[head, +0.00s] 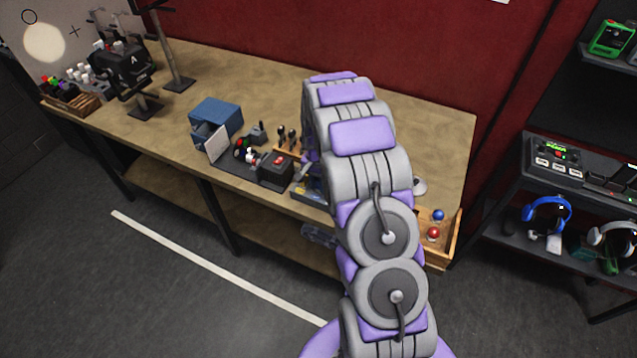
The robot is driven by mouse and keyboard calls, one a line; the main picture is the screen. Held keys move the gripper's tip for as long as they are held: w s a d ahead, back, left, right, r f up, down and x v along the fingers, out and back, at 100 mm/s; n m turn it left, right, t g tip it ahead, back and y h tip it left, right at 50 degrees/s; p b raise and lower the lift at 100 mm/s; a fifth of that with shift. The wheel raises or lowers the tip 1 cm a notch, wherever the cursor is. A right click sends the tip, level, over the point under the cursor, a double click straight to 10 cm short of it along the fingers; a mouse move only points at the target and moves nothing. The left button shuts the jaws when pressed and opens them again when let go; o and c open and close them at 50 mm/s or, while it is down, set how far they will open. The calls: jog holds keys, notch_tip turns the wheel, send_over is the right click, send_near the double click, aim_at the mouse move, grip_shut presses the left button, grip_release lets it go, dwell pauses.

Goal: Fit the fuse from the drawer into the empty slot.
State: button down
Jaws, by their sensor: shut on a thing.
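A blue drawer box (216,117) stands on the wooden table, left of my arm. Its drawer (217,143) is pulled out toward the front, with a pale front panel; the inside is too small to read. My purple and grey arm rises from the bottom and arches over the table. Its far end is hidden behind its own links, so I see neither my gripper nor anything held in it. A grey-blue unit (309,190) with yellow marks lies partly behind the arm at the table's front edge. I cannot make out the fuse or the empty slot.
A dark box with a red button (276,169) and several small coloured items stand beside the drawer. A wooden tray (452,239) with a blue and a red ball is right of the arm. Black stands (178,83) are at the back left. A shelf with headphones (547,214) stands right.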

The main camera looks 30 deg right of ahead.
jog(key=shift+f, duration=0.55)
jog(key=c, duration=0.7)
grip_release()
jog(key=shift+c, duration=0.2)
jog(key=shift+r, duration=0.15)
jog(key=shift+r+p, duration=0.85)
jog(key=shift+r, duration=2.55)
